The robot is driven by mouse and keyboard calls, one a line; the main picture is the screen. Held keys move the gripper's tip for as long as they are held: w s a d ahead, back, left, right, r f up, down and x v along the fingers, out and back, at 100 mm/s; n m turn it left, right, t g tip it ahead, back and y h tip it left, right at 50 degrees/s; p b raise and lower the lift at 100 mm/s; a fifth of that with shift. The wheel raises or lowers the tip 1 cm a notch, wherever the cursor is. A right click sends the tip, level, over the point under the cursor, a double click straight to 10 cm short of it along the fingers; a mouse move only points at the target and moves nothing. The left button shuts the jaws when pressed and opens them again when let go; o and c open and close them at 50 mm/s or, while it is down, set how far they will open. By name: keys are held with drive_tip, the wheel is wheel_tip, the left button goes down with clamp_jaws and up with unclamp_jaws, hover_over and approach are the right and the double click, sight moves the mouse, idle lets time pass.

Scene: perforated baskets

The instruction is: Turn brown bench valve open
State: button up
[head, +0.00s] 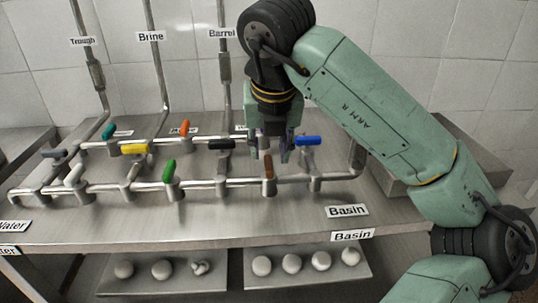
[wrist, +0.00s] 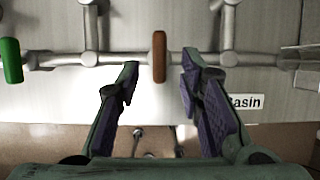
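The brown valve handle (head: 268,167) sits on the front pipe run of the metal bench, between the green handle and the blue handle. In the wrist view the brown handle (wrist: 159,56) stands lengthwise up the picture, crossing the line of the horizontal pipe. My gripper (head: 270,150) hangs over the bench just behind and above the brown handle in the head view. In the wrist view my gripper (wrist: 157,75) has its two fingers spread, one on each side of the brown handle, with clear gaps. Nothing is held.
Close by are a blue handle (head: 308,141), a black handle (head: 220,144) and a green handle (head: 169,171). Yellow (head: 134,149), orange (head: 184,128) and teal (head: 108,131) handles stand further left. A Basin label (head: 348,211) lies near the bench's front edge. Lower trays hold white round pieces.

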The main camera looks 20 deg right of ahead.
sight(269, 162)
drive_tip(key=shift+x, duration=2.1)
drive_tip(key=shift+c, duration=0.3)
clamp_jaws()
